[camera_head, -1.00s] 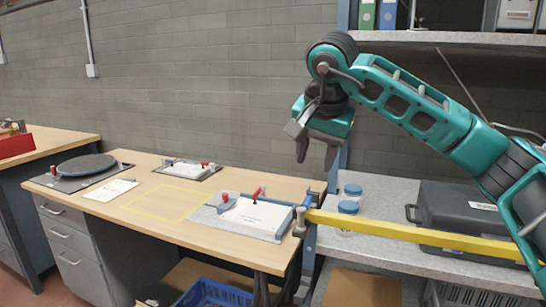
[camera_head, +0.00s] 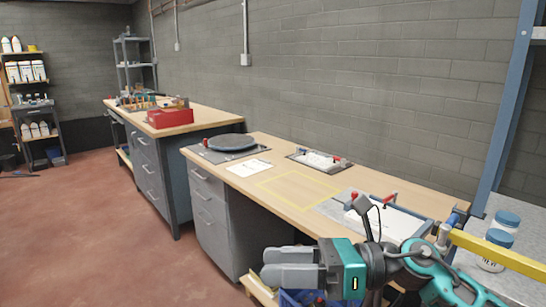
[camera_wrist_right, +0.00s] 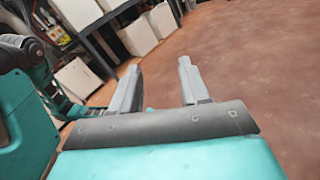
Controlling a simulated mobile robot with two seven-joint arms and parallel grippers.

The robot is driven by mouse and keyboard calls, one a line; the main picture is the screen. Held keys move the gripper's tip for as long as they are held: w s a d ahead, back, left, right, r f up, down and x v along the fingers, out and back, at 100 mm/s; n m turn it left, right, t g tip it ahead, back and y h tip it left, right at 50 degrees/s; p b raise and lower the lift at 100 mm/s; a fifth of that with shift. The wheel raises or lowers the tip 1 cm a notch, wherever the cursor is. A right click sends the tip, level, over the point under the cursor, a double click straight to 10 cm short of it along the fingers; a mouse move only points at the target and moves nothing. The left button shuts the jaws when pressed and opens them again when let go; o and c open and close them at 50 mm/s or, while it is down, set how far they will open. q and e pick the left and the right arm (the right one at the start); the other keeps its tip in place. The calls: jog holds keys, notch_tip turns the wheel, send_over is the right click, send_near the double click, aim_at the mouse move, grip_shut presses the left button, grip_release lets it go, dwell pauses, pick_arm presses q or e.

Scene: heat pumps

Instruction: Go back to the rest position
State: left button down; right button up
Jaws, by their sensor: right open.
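My right gripper (camera_head: 290,266) shows at the bottom of the head view, teal with grey fingers pointing left. It is in front of the near side of the wooden workbench (camera_head: 300,205). In the right wrist view its two fingers (camera_wrist_right: 160,88) stand apart with nothing between them, and open floor shows beyond. My left gripper is in neither view.
The bench holds a round dark plate (camera_head: 231,142), a paper sheet (camera_head: 248,167) and clamp fixtures (camera_head: 320,160). A blue upright post (camera_head: 508,110) and a yellow bar (camera_head: 500,252) are at the right. A red box (camera_head: 170,117) sits on a farther bench. Red floor (camera_head: 90,230) is clear at left.

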jog(key=w+d+f+m+t+h, duration=0.1)
jog(key=d+f+m+t+h, duration=0.35)
jog(key=m, duration=0.65)
jog(key=d+f+m+t+h, duration=0.2)
jog(key=f+m+t, duration=0.4)
jog(key=m, duration=0.6)
jog(key=w+d+f+m+t+h, duration=0.1)
jog(key=d+f+m+t+h, duration=0.4)
jog(key=m, duration=0.6)
jog(key=s+d+f+m+g+h, duration=0.2)
jog(key=s+f+m, duration=0.4)
jog(key=f+m, duration=0.1)
jog(key=s+d+f+m+g+h, duration=0.2)
jog(key=s+f+m+g, duration=0.1)
jog(key=s+f+m, duration=0.4)
notch_tip(320, 180, down, 4)
jog(key=shift+s+d+r, duration=0.2)
jog(key=shift+s+d, duration=0.05)
jog(key=shift+d, duration=0.1)
jog(key=shift+h, duration=0.25)
